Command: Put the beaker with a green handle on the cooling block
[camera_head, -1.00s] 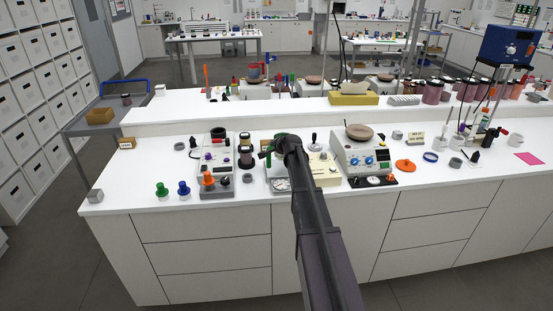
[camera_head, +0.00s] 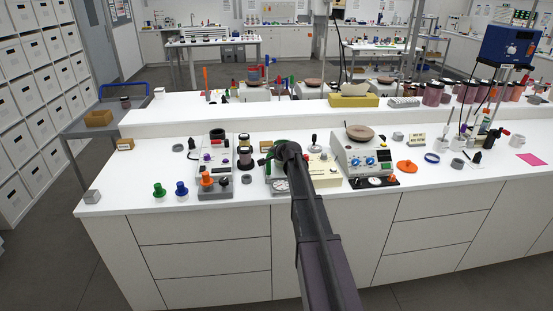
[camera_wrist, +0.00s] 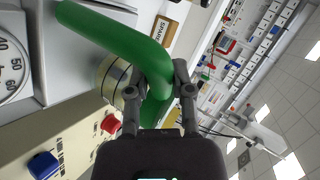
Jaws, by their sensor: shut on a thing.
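A thick green bent handle (camera_wrist: 120,38) crosses the wrist view. My gripper (camera_wrist: 158,95) is shut on this handle, with a dark finger on either side. A round, banded metallic body (camera_wrist: 115,80) shows just behind the handle; I cannot tell whether it is the beaker. In the head view the green handle (camera_head: 280,146) shows beside the end of my arm, above the dial unit on the front bench. My arm hides most of the gripper and the beaker there. I cannot tell for certain which unit is the cooling block.
A dial (camera_head: 281,185) and a cream panel (camera_head: 322,172) lie under my arm. To the left stand two stacked dark jars (camera_head: 245,152) and a grey unit (camera_head: 216,165). To the right is a hotplate (camera_head: 364,158) with a brown bowl.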

